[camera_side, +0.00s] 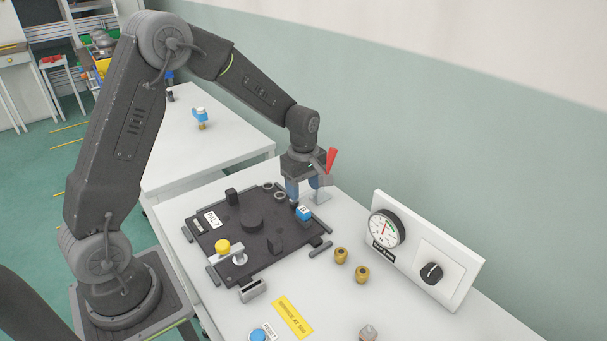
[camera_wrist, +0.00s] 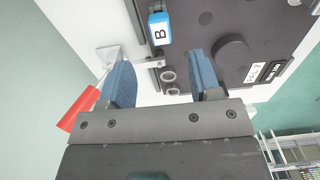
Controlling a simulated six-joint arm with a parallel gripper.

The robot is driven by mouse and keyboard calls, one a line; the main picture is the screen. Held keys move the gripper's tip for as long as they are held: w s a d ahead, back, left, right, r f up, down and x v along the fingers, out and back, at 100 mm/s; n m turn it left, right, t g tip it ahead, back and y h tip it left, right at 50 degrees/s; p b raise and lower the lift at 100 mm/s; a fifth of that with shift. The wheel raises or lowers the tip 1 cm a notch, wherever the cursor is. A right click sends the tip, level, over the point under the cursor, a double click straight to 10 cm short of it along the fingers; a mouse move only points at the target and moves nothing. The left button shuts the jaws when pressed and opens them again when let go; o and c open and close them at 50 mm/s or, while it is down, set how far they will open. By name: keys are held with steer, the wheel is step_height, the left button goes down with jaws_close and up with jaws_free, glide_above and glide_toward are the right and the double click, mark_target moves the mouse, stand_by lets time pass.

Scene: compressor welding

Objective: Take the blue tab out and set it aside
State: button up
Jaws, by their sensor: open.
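The blue tab (camera_side: 303,212), with a white label, sits at the right edge of a dark fixture plate (camera_side: 220,235). In the wrist view the blue tab (camera_wrist: 160,28) shows the letter B and lies beyond my fingertips. My gripper (camera_side: 306,190) is above the table near the plate's far right corner, a little behind the tab. In the wrist view my gripper (camera_wrist: 158,65) has its two blue fingers wide apart, with nothing held between them. The tab's lower part is hidden.
A red lever (camera_side: 331,160) stands close beside my gripper. The plate carries a yellow knob (camera_side: 222,246) and dark posts. Two brass fittings (camera_side: 341,255), a gauge panel (camera_side: 386,229) and a yellow label (camera_side: 293,316) are nearby. A second table (camera_side: 190,150) stands behind.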

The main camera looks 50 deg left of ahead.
mark_target(303, 210)
step_height(303, 210, down, 10)
steer(key=shift+r, duration=0.2)
steer(key=shift+c, duration=0.3)
jaws_close()
stand_by(1.1)
steer(key=shift+r, duration=0.2)
steer(key=shift+r, duration=2.3)
